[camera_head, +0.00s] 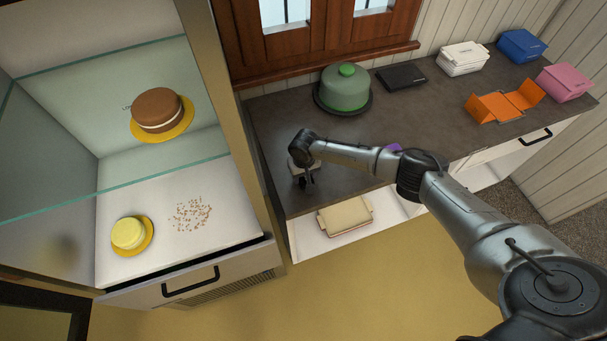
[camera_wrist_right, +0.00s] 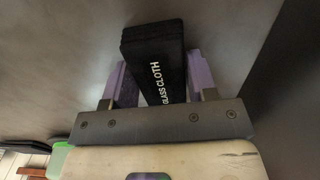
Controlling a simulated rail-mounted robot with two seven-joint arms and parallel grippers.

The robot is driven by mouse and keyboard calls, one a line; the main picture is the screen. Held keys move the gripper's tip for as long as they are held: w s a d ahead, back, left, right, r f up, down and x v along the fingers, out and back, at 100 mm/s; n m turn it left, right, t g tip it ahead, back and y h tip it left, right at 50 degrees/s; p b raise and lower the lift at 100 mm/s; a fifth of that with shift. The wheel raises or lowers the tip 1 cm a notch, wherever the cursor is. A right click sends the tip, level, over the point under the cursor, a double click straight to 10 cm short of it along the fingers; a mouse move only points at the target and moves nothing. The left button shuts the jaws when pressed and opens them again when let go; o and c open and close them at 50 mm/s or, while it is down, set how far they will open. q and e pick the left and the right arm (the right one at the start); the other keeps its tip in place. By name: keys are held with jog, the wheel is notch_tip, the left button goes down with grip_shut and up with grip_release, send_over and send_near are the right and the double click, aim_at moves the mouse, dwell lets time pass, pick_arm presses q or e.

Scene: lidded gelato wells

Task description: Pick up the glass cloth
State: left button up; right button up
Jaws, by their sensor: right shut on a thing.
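The glass cloth (camera_wrist_right: 153,55) is a black folded block with white "GLASS CLOTH" lettering in the right wrist view. My right gripper (camera_wrist_right: 160,82) is shut on it, with a purple finger on either side. In the head view my right gripper (camera_head: 304,178) points down at the left end of the dark counter, close to the cabinet. The cloth can hardly be made out there, and I cannot tell whether it still touches the counter. My left gripper is not in view.
The counter (camera_head: 275,130) holds a green-domed cake stand (camera_head: 345,88), a black flat item (camera_head: 401,76) and several coloured boxes, one orange (camera_head: 503,104). A glass-shelved cabinet (camera_head: 190,300) with two cakes and crumbs stands left. A cream tray (camera_head: 345,216) lies below the counter's front edge.

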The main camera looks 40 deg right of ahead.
jog(key=shift+r, duration=0.1)
notch_tip(320, 180, up, 4)
jog(key=shift+f, duration=0.1)
jog(key=s+r+p, duration=0.1)
jog(key=s+r, duration=0.6)
jog(key=s, duration=0.4)
jog(key=shift+s+d, duration=0.35)
jog(key=o, duration=0.4)
jog(key=shift+c, duration=0.2)
jog(key=c, duration=0.6)
